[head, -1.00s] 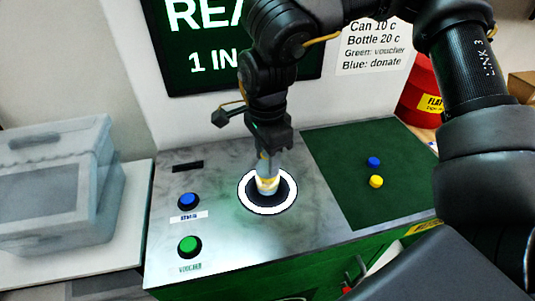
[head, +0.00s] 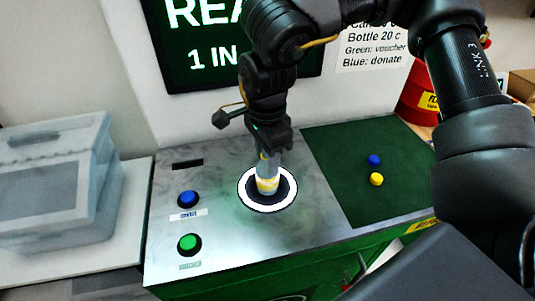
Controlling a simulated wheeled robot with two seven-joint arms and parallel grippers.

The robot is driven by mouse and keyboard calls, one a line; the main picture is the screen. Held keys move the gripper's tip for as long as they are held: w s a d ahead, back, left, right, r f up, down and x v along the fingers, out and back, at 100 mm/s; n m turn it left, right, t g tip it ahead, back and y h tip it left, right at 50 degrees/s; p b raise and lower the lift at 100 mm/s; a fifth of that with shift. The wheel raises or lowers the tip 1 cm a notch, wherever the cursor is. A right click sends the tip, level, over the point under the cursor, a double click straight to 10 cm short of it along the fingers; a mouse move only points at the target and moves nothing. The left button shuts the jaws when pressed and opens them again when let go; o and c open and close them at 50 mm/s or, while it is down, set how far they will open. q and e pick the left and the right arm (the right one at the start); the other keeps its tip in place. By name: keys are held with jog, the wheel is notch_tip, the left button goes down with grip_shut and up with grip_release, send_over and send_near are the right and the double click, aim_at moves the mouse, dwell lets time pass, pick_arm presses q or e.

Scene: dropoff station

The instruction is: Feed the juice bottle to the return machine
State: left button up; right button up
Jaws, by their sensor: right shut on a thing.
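The return machine (head: 222,246) has a metal top with a round dark opening ringed in white (head: 246,202). My right gripper (head: 268,152) is above this opening, pointing down, and is shut on the juice bottle (head: 267,184). The bottle is pale with a yellow-orange band and stands about upright over the opening. Its lower end overlaps the dark hole; I cannot tell how deep it sits. The gripper hides the bottle's top. My left gripper is not in view.
A blue button (head: 188,199) and a green button (head: 188,243) sit left of the opening. A green mat (head: 345,170) with a blue cap (head: 374,160) and a yellow cap (head: 376,179) lies right. A grey bin (head: 50,190) stands left, a red drum (head: 418,95) back right.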

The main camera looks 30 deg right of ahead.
jog(key=shift+f, duration=0.6)
dwell(1.1)
jog(key=shift+f+b, duration=0.25)
jog(key=shift+b, duration=0.15)
jog(key=shift+f, duration=0.35)
jog(key=shift+f+b, duration=0.95)
jog(key=shift+f, duration=0.15)
jog(key=o, duration=1.6)
jog(key=shift+r, duration=0.1)
notch_tip(320, 180, up, 7)
jog(key=p, duration=0.6)
jog(key=shift+r, duration=0.15)
